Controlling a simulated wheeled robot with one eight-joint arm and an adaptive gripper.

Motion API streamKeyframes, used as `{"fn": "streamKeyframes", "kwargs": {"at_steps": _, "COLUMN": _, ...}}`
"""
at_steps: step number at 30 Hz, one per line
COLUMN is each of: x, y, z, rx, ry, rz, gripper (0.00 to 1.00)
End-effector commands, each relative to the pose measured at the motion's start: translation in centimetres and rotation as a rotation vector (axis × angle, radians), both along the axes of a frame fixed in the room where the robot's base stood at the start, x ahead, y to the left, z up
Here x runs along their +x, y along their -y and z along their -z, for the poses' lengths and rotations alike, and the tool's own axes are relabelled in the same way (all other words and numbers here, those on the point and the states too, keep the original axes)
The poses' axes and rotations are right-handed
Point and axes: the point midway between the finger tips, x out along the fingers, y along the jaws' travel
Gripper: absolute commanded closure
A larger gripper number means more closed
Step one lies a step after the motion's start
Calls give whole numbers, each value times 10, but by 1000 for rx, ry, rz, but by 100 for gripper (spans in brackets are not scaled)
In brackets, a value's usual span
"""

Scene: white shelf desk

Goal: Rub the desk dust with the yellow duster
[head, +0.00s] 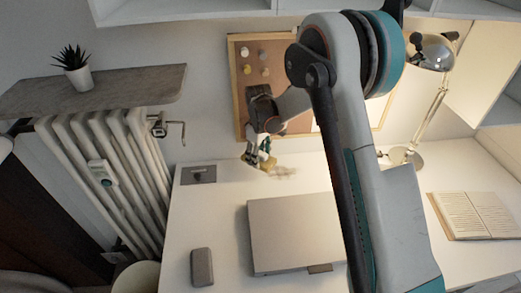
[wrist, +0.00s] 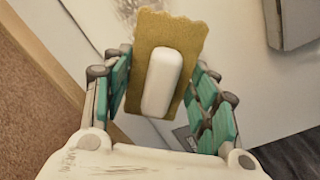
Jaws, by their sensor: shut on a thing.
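The yellow duster (wrist: 177,38) is in my gripper (wrist: 163,88), with its white handle (wrist: 162,80) between the two teal-padded fingers in the wrist view. In the head view, my gripper (head: 262,158) is at the back left of the desk, with the yellow duster (head: 250,160) low at the desk surface; whether it touches cannot be told. The desk dust (head: 284,171) is a brownish smudge on the white desk (head: 215,215), just right of the duster. The dust also shows at the top of the wrist view (wrist: 150,8), beyond the duster.
A closed grey laptop-like slab (head: 292,232) lies in front of the dust. A grey oblong case (head: 202,267) lies at front left, and a dark plate (head: 198,175) at back left. A lamp (head: 405,156) and open book (head: 475,215) are right. A corkboard (head: 240,105) is behind.

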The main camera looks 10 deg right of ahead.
Motion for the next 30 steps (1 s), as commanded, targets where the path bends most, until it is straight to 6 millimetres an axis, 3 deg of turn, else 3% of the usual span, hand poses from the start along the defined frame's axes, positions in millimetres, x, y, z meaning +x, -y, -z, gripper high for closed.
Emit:
{"fn": "streamKeyframes", "kwargs": {"at_steps": 10, "x": -1, "y": -4, "z": -31, "rx": 0, "ry": 0, "rz": 3, "gripper": 69}}
{"fn": "streamKeyframes", "kwargs": {"at_steps": 30, "x": -1, "y": -6, "z": -32, "rx": 0, "ry": 0, "rz": 2, "gripper": 69}}
